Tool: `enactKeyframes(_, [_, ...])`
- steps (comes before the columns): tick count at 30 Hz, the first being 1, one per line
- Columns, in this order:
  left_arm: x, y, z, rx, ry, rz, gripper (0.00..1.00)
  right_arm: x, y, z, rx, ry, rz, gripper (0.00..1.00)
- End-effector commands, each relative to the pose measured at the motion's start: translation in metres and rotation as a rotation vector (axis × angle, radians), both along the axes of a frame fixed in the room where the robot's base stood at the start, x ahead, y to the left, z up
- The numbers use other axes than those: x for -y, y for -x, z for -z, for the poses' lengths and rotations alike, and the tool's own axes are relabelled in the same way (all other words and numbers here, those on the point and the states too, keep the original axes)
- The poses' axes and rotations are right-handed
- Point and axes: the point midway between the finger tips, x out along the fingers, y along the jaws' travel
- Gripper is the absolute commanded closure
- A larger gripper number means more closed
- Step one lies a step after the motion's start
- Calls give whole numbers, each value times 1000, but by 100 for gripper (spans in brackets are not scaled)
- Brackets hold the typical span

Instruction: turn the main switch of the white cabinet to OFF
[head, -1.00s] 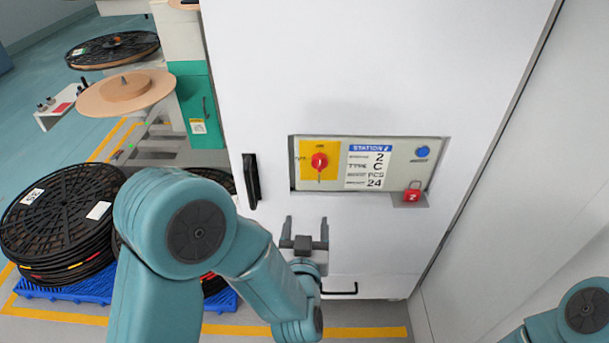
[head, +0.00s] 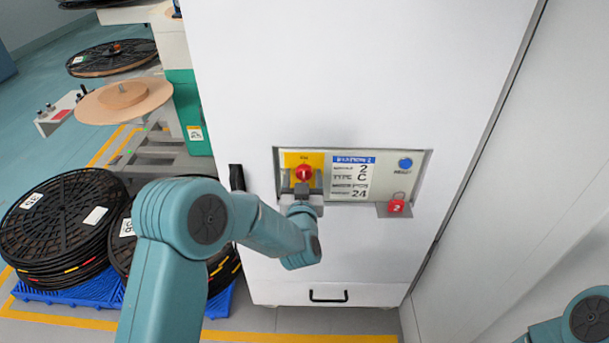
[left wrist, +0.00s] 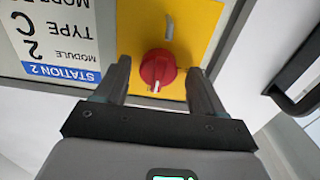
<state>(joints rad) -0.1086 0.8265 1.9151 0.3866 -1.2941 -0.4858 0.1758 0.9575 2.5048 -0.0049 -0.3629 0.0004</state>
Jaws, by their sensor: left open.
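The white cabinet (head: 350,70) fills the middle of the head view. Its main switch is a red round knob (head: 304,173) on a yellow plate (head: 290,159), left on the recessed panel. My left gripper (head: 302,189) is open at the knob, partly covering the plate. In the left wrist view, where the panel lettering is upside down, the red knob (left wrist: 158,68) lies between the two open fingers (left wrist: 158,74), with small gaps visible beside it. The knob's white mark points towards the panel's upper side, where the ON label is. My right gripper is out of view.
A blue button (head: 405,163) and a red padlock (head: 396,207) are at the panel's right. A black handle (head: 237,178) stands left of the panel, and a drawer handle (head: 328,297) is below. Stacked black reels (head: 60,222) stand at left.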

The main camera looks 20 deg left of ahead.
Motion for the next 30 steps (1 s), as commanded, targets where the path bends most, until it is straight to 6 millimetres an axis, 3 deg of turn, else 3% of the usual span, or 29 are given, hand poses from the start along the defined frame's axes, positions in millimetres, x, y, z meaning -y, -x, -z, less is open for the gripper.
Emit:
enactKeyframes(10, [2, -5, 0, 0, 0, 1, 34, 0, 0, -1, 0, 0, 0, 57])
enactKeyframes(15, [2, -5, 0, 0, 0, 0, 87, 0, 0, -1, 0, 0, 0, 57])
enactKeyframes(23, [2, -5, 2, 4, 15, 0, 87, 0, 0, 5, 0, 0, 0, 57])
enactKeyframes(30, [2, -5, 6, 34, 116, 2, 87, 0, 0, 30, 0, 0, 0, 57])
